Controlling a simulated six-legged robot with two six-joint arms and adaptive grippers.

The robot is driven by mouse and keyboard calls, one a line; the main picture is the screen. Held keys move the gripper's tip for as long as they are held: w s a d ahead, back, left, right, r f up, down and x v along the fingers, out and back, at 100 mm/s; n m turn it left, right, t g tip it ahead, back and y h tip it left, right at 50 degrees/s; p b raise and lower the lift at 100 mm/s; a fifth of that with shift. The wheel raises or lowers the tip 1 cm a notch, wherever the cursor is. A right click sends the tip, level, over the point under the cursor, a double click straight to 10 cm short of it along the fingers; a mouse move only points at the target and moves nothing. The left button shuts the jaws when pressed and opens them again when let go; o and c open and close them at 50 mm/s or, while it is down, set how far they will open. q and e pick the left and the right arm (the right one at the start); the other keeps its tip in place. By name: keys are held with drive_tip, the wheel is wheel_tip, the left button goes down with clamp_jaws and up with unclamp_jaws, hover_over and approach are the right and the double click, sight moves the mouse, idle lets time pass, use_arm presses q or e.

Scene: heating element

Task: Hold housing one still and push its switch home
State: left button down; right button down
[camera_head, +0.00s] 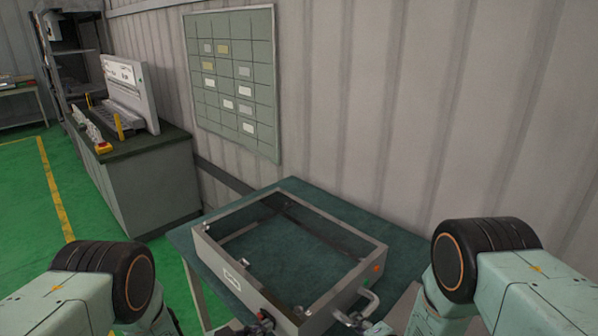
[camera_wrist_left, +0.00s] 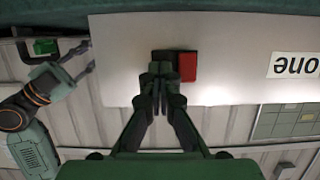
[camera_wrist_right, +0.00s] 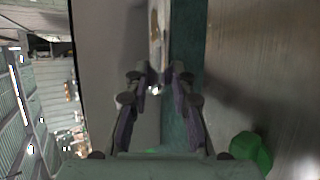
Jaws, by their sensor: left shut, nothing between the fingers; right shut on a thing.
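Housing one (camera_head: 225,258) is a grey open rectangular frame lying on the table. Its "one" label (camera_wrist_left: 296,65) shows upside down in the left wrist view. A red and black switch (camera_wrist_left: 188,67) sits in its front wall; its red part also shows in the head view (camera_head: 263,312). My left gripper (camera_wrist_left: 163,66) is shut and empty, its tips at the black side of the switch; they hide part of it, and I cannot tell if they touch. My right gripper (camera_wrist_right: 155,84) is shut on housing one at its right side, by the metal handle (camera_head: 372,300); the exact contact is unclear.
The green table top (camera_head: 335,210) is clear behind the housing. A corrugated wall with a card board (camera_head: 235,80) stands close behind. A bench (camera_head: 150,180) with equipment stands at the left, apart from the table.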

use_arm(q)
drive_tip(key=shift+w+d+r, duration=0.1)
drive_tip(key=shift+w+d, duration=0.1)
drive_tip(key=shift+d, duration=0.05)
drive_tip(key=shift+s+a, duration=0.1)
drive_tip(key=s+a, duration=0.5)
drive_tip(key=shift+s+a, duration=0.3)
idle(0.5)
use_arm(e)
drive_tip(key=c, duration=1.1)
unclamp_jaws()
drive_tip(key=shift+o, duration=0.2)
drive_tip(key=shift+s, duration=0.1)
